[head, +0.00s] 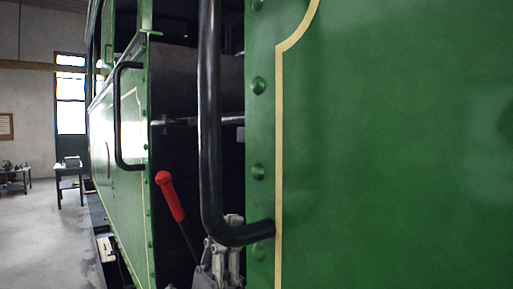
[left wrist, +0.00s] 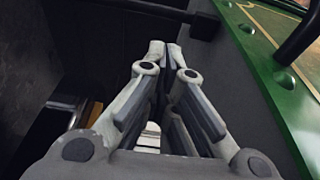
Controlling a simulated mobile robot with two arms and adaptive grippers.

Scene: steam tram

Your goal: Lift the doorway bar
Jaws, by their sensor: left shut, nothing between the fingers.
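The doorway bar (head: 180,121) is a thin grey bar running level across the dark doorway between the green panels. Its right part passes behind a black handrail. My left gripper (head: 233,219) is low in the doorway, below the bar and apart from it, partly hidden by the handrail's lower bend. In the left wrist view the left gripper's fingers (left wrist: 168,48) are together with nothing between them. A dark bar (left wrist: 160,9) crosses beyond the fingertips there; I cannot tell if it is the doorway bar. My right gripper is not in view.
The near black handrail (head: 209,120) stands in front of the doorway, fixed to the right green panel (head: 400,150). Another black handrail (head: 119,115) is on the left green panel (head: 125,190). A red-handled lever (head: 170,196) leans inside the doorway, left of my gripper.

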